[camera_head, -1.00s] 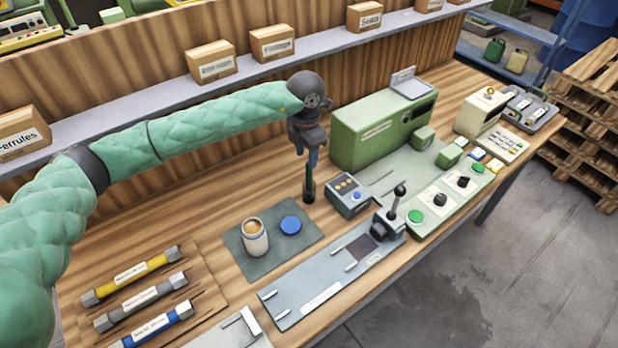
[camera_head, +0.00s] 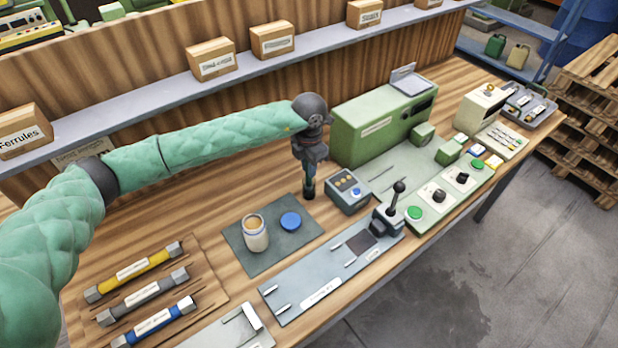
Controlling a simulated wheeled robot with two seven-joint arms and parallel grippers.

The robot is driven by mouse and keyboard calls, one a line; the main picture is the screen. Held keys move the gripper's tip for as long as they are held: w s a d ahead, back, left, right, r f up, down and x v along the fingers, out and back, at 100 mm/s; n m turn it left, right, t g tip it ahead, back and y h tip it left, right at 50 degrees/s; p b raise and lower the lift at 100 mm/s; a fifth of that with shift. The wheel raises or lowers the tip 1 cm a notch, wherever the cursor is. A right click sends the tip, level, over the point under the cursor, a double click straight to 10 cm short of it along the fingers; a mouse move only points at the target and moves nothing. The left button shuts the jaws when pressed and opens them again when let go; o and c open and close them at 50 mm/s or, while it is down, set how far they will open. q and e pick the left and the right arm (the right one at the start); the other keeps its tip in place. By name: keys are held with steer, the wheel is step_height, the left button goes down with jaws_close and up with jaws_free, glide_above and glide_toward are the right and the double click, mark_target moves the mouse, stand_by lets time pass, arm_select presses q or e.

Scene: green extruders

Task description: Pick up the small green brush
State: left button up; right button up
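The small green brush (camera_head: 309,193) stands upright on the wooden workbench, just right of the dark mat's back corner. Only its dark lower end shows; the rest is hidden by my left gripper. My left gripper (camera_head: 309,178) points down directly over the brush, its fingertips overlapping the upper part of it. The fingers are too small and dark to tell whether they are open or shut on it. My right gripper is not in view.
A blue-grey control box (camera_head: 348,190) stands close right of the brush. A jar (camera_head: 256,238) and a blue lid (camera_head: 290,221) are on the mat (camera_head: 272,252). A green machine (camera_head: 382,122) stands behind right. A shelf with boxes (camera_head: 210,60) runs along the back.

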arm_select(q)
jaws_close()
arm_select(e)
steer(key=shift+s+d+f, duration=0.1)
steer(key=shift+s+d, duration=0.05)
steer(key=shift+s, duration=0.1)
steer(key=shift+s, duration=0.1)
